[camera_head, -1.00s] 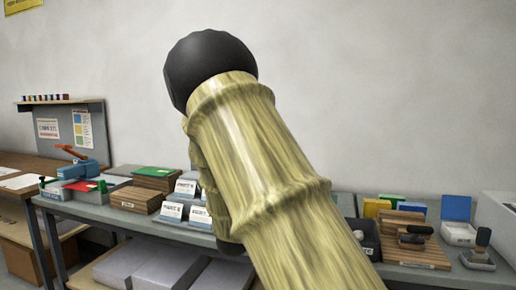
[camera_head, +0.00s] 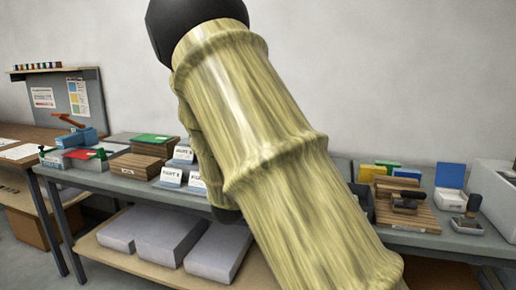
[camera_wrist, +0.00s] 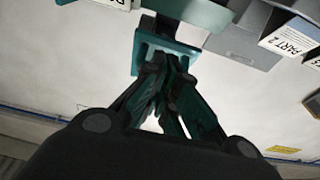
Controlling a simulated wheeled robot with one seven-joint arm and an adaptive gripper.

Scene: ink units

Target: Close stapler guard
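A blue device (camera_head: 76,138) with a raised orange arm (camera_head: 69,120) stands at the left of the grey table in the head view. It looks like the stapler, but its guard is too small to make out. My gripper is hidden behind my wood-patterned arm in the head view. In the wrist view my gripper (camera_wrist: 163,65) shows dark teal fingers running close together toward a teal block-like shape (camera_wrist: 165,45). I cannot tell whether that shape is part of the fingers or a separate thing, nor whether they grip anything.
The grey table (camera_head: 120,185) carries labelled white boxes (camera_head: 172,176), wooden blocks (camera_head: 135,166) and a red-topped box (camera_head: 85,157). At the right are a wooden rack (camera_head: 405,213) and a blue panel (camera_head: 450,175). White boxes (camera_head: 170,240) lie on the lower shelf.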

